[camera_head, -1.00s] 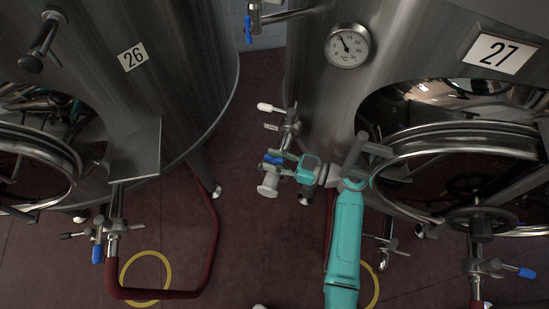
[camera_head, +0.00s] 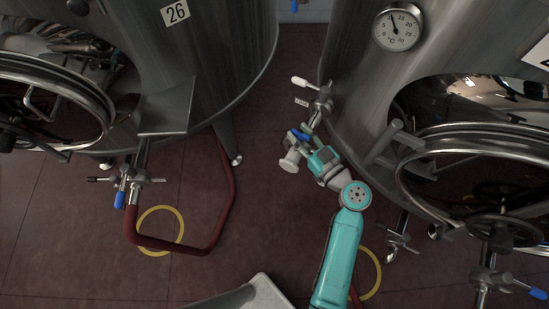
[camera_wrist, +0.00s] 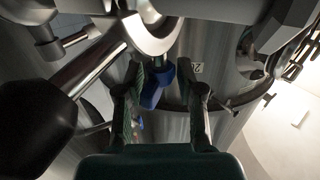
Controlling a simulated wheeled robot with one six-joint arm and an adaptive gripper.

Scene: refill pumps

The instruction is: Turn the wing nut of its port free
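The port fitting (camera_head: 318,108) sticks out low from the tank at right, with a small white-tipped lever (camera_head: 303,83) and a blue valve handle (camera_head: 299,136). A pale round cap (camera_head: 290,160) is at its near end. I cannot single out the wing nut in the head view. In the wrist view, a blue handle (camera_wrist: 157,86) shows in line with the gap between my fingers, under a shiny pipe fitting (camera_wrist: 150,35). My gripper (camera_wrist: 168,82) is open, its two dark fingers apart. In the head view its fingertips are hidden beside the fitting; contact cannot be told.
Tank 26 (camera_head: 202,75) stands at left, with a red hose (camera_head: 231,200) and a yellow ring (camera_head: 142,226) on the floor. The right tank carries a thermometer (camera_head: 398,27) and a round open hatch (camera_head: 405,165). Red floor (camera_head: 262,215) lies clear between the tanks.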

